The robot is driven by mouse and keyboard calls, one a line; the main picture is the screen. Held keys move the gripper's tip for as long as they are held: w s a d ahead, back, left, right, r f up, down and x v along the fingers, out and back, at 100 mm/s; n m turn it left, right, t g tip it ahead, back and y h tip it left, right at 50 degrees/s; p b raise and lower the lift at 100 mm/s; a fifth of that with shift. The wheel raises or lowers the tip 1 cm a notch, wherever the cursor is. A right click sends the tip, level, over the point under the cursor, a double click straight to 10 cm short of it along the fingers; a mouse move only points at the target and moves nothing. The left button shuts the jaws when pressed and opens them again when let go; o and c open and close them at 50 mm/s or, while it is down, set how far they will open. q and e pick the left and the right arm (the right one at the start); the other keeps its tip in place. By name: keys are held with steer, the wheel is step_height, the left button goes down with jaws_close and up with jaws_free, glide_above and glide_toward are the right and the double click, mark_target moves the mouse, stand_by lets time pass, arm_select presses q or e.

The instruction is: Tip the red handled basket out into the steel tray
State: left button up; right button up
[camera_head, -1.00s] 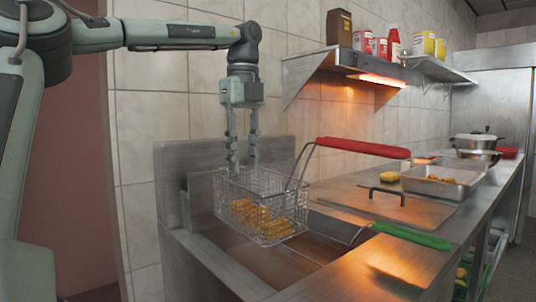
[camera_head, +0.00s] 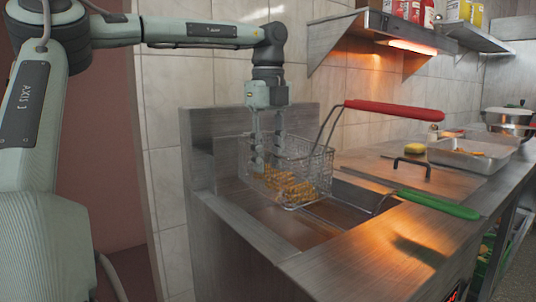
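The red handled basket (camera_head: 318,158) is a wire basket with golden fries in it, at the fryer, its red handle (camera_head: 395,110) reaching up and right. My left gripper (camera_head: 268,160) points down at the basket's left part. Its two fingers are apart, and their tips are low among the wires. I cannot tell whether they touch the mesh. The steel tray (camera_head: 462,160) sits on the counter to the right, with some golden food in it. My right gripper is not in view.
A green handle (camera_head: 437,205) lies across the fryer's right edge, below the red one. A flat lid with a dark handle (camera_head: 411,166) lies between the fryer and the tray. A shelf (camera_head: 395,35) hangs above, and a pot (camera_head: 508,120) stands farther back.

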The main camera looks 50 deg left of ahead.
arm_select(q)
jaws_close()
steer(key=shift+o, duration=0.6)
jaws_free()
step_height(320, 180, up, 12)
